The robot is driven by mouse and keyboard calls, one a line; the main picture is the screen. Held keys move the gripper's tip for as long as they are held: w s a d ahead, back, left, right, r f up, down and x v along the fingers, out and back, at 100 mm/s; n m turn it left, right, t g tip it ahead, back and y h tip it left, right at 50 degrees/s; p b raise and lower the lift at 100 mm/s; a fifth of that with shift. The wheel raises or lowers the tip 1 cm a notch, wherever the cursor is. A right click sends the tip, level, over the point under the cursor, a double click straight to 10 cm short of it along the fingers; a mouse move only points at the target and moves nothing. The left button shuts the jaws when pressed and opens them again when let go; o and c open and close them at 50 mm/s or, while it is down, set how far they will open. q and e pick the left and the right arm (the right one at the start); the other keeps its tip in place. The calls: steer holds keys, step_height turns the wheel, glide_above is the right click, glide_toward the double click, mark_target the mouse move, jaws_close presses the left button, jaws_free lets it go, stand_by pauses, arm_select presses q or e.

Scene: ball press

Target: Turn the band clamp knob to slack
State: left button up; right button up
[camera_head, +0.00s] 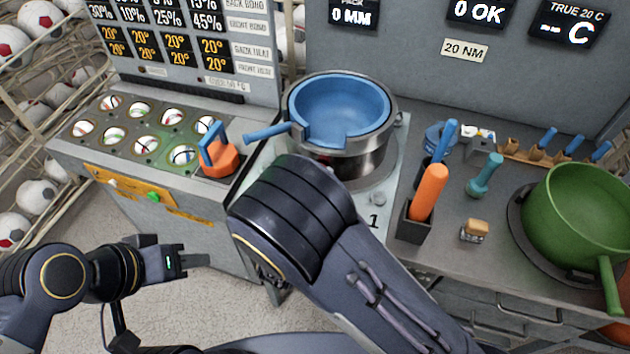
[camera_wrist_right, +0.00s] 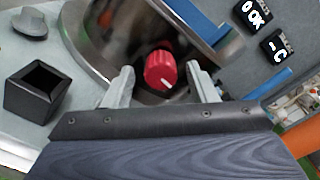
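The band clamp knob (camera_wrist_right: 159,70) is red with a white pointer line. It sits at the side of the steel ring (camera_wrist_right: 95,35) in the right wrist view. My right gripper (camera_wrist_right: 160,82) is open, its two fingers on either side of the knob; I cannot tell if they touch it. In the head view my right arm covers the knob and the right gripper. The steel ring (camera_head: 355,158) there holds a blue bowl (camera_head: 340,105) with a handle to the left. My left gripper (camera_head: 195,260) is away from the press at the lower left; its finger gap is unclear.
An orange-handled tool (camera_head: 430,190) stands in a black holder (camera_head: 412,226) to the right. A green pot (camera_head: 580,215) stands farther right. An orange clamp (camera_head: 220,160) sits by the panel of round wells (camera_head: 165,130). Ball racks (camera_head: 40,110) line the left.

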steer(key=shift+s, duration=0.1)
arm_select(q)
steer(key=shift+f+b, duration=0.85)
arm_select(e)
steer(key=v, duration=0.7)
steer(key=shift+s, duration=0.3)
steer(key=shift+a, duration=0.1)
